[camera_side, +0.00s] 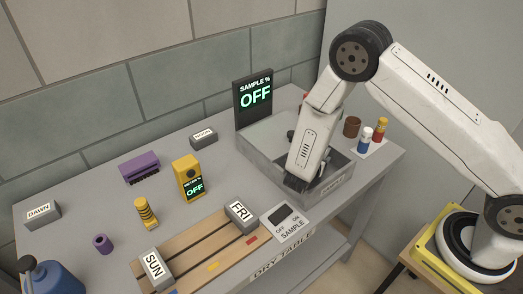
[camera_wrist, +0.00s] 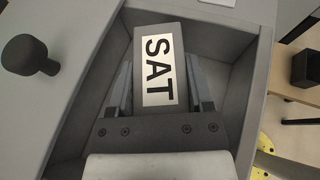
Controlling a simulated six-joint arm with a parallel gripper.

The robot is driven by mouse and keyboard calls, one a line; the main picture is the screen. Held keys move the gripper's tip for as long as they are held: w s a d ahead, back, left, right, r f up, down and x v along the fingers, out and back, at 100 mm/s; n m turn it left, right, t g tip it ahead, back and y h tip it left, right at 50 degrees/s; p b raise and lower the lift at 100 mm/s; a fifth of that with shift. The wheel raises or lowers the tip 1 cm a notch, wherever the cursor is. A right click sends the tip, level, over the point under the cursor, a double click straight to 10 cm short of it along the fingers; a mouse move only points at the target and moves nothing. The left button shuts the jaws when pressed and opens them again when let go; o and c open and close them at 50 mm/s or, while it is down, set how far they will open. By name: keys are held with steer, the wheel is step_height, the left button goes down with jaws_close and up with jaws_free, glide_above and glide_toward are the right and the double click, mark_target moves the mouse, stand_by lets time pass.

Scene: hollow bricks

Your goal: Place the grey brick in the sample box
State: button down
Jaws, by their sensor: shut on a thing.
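The sample box (camera_side: 333,187) is an open grey metal tray on the right part of the table, and its walls also show in the wrist view (camera_wrist: 237,90). My gripper (camera_side: 296,184) points down into it from above. In the wrist view, my gripper (camera_wrist: 155,92) is shut on a grey brick (camera_wrist: 172,32) with a white SAT label, one finger on each side. The brick is within the box walls. I cannot tell whether it touches the box floor. In the side view the brick is hidden by my gripper and the box wall.
Grey bricks marked FRI (camera_side: 241,214) and SUN (camera_side: 153,268) sit on a wooden rack (camera_side: 200,250). A yellow meter (camera_side: 187,178) and a SAMPLE % display (camera_side: 253,97) both read OFF. A dark knob (camera_wrist: 30,55) stands beside the box. Small bottles (camera_side: 366,136) stand at right.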

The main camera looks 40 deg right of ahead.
steer(key=shift+f, duration=0.25)
jaws_free()
steer(key=shift+r, duration=0.2)
steer(key=shift+r, duration=0.45)
steer(key=v, duration=1.2)
steer(key=shift+f, duration=0.1)
